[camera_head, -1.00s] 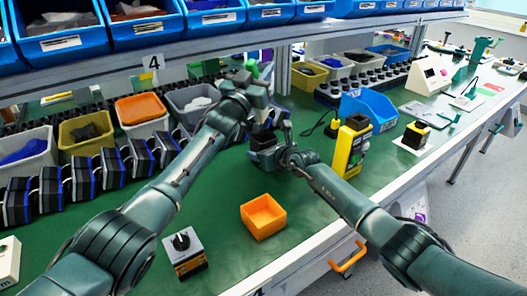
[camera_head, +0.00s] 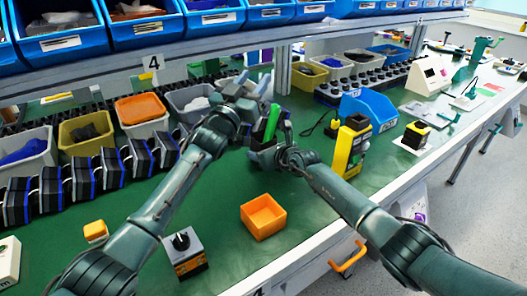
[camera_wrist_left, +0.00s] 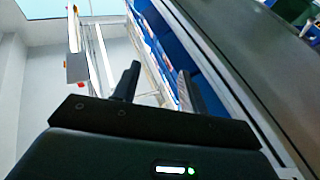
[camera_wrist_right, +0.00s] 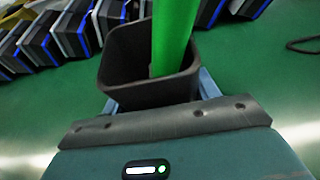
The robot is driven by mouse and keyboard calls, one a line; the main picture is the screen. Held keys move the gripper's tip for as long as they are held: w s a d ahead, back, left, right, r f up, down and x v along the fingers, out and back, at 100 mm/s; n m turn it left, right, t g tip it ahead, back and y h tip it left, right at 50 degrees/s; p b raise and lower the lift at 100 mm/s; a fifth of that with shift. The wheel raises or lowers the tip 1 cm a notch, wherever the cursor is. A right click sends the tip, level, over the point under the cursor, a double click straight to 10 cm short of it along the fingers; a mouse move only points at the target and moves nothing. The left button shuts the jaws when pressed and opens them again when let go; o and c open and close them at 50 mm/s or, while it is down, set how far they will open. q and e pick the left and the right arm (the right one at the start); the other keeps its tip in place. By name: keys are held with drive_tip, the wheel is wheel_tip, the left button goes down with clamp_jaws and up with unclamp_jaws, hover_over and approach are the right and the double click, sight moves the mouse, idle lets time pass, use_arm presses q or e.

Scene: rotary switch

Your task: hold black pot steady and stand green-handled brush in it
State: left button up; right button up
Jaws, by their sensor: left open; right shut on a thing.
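The black pot (camera_wrist_right: 125,80) stands on the green bench, and my right gripper (camera_wrist_right: 155,95) is shut on it. It also shows in the head view (camera_head: 262,158), partly hidden by the right gripper (camera_head: 285,150). The green-handled brush (camera_wrist_right: 172,40) stands in the pot with its handle up, leaning slightly. Its green handle also shows in the head view (camera_head: 272,122). The brush's lower end is hidden inside the pot. My left gripper (camera_head: 247,88) is open and empty, up and left of the handle. Its two fingers also show apart in the left wrist view (camera_wrist_left: 155,85).
An orange square box (camera_head: 263,217) and a rotary switch block (camera_head: 184,252) sit on the front of the bench. A yellow device (camera_head: 350,147) stands right of the pot. Black-and-blue blocks (camera_head: 80,180) and bins (camera_head: 88,132) line the left and back.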

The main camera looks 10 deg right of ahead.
use_arm(q)
drive_tip(key=v, duration=0.7)
drive_tip(key=shift+s+a, duration=0.2)
drive_tip(key=shift+s, duration=0.1)
drive_tip(key=shift+f, duration=0.1)
use_arm(e)
drive_tip(key=o, duration=1.1)
drive_tip(key=shift+c, duration=0.2)
